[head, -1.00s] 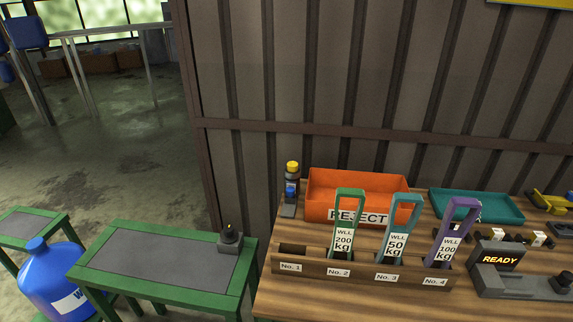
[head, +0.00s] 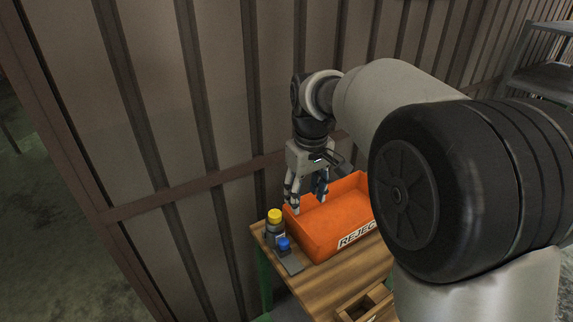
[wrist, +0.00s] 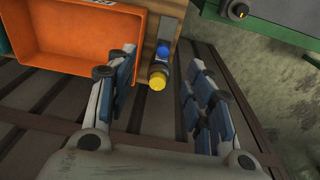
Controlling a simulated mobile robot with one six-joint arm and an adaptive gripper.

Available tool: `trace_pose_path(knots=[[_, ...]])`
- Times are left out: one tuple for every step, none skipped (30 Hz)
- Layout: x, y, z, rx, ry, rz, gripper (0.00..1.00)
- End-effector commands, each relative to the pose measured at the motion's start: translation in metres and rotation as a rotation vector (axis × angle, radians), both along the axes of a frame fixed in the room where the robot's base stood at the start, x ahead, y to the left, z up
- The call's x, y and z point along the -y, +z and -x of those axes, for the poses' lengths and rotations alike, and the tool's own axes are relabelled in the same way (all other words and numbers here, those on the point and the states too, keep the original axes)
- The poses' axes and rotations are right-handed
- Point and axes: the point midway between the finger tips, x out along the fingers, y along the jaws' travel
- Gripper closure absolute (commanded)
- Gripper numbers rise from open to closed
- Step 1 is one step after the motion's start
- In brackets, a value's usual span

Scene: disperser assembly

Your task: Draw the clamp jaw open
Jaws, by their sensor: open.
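I cannot make out a clamp jaw in the current views. My gripper (head: 307,196) is in the head view over the left back part of the orange REJECT bin (head: 335,218), fingers pointing down. In the wrist view my gripper (wrist: 160,62) is open and empty, its two blue-padded fingers wide apart. Between them, farther off, are a yellow-capped bottle (wrist: 157,82) and a small blue-topped item (wrist: 163,50) on a grey base. My own arm hides the right part of the bench in the head view.
The orange bin stands on a wooden bench (head: 296,289), near the ribbed wall (head: 170,120). A yellow-capped container (head: 275,228) and a blue knob (head: 284,243) stand left of the bin. A green-framed table (wrist: 270,35) shows upper right in the wrist view.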

Motion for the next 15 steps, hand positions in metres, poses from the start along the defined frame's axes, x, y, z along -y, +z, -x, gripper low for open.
trace_pose_path(knots=[[-0.011, -0.011, -0.014, -0.024, 0.034, 0.007, 0.52], [-0.017, -0.017, -0.021, -0.032, 0.051, 0.011, 0.52], [-0.024, -0.025, -0.03, -0.043, 0.075, 0.014, 0.52], [-0.029, -0.032, -0.035, -0.051, 0.091, 0.017, 0.52], [-0.034, -0.038, -0.04, -0.06, 0.106, 0.019, 0.52], [-0.039, -0.045, -0.046, -0.069, 0.124, 0.022, 0.52], [-0.043, -0.05, -0.049, -0.074, 0.136, 0.024, 0.52], [-0.046, -0.054, -0.052, -0.078, 0.145, 0.025, 0.52], [-0.049, -0.059, -0.055, -0.084, 0.157, 0.027, 0.52], [-0.052, -0.063, -0.057, -0.089, 0.165, 0.028, 0.52], [-0.053, -0.065, -0.059, -0.09, 0.172, 0.029, 0.52], [-0.055, -0.069, -0.06, -0.094, 0.178, 0.03, 0.52], [-0.056, -0.071, -0.061, -0.096, 0.181, 0.03, 0.52], [-0.057, -0.073, -0.061, -0.096, 0.183, 0.031, 0.52], [-0.057, -0.077, -0.062, -0.097, 0.185, 0.031, 0.52]])
